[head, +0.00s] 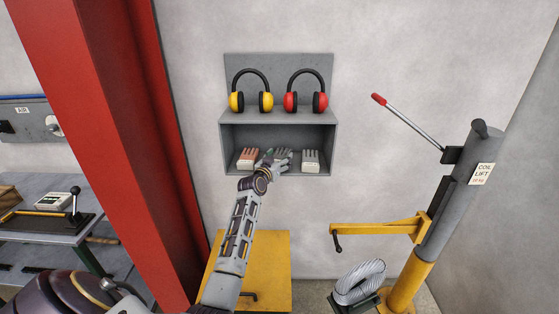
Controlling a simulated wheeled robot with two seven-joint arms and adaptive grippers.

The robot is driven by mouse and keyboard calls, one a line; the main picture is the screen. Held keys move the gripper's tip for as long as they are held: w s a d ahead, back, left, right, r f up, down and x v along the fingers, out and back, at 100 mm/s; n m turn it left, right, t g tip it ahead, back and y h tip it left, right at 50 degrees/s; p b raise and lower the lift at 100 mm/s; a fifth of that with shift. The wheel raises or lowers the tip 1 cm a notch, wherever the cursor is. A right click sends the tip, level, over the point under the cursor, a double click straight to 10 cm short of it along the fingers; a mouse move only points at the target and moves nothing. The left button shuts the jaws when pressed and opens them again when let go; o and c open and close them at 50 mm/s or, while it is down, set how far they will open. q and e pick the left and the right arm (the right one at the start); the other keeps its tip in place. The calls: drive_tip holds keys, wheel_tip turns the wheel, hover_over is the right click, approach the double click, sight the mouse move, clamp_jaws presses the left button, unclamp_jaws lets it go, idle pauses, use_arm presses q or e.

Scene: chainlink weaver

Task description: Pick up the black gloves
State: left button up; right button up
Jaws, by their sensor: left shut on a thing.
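The black gloves (284,155) are the dark pair in the middle of the grey wall shelf's open compartment, with a pale cuff at the front. My left arm reaches up from the bottom, and my left gripper (268,161) is inside the compartment mouth, shut on the black gloves at their left side. The gripper hides part of them, and I cannot tell whether they are off the shelf floor. My right gripper is not in view.
Reddish-brown gloves (247,158) lie close on the left and light grey gloves (311,160) on the right. Yellow earmuffs (237,102) and red earmuffs (291,102) are above the grey shelf (327,130). A red column (110,110) stands left, a coil lift (455,205) right.

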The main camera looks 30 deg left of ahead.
sight(279, 158)
use_arm(q)
wheel_tip(279, 158, up, 10)
drive_tip(key=shift+f+b, duration=0.15)
drive_tip(key=shift+b, duration=0.3)
drive_tip(key=shift+s+f, duration=0.1)
drive_tip(key=shift+s, duration=0.05)
idle(0.6)
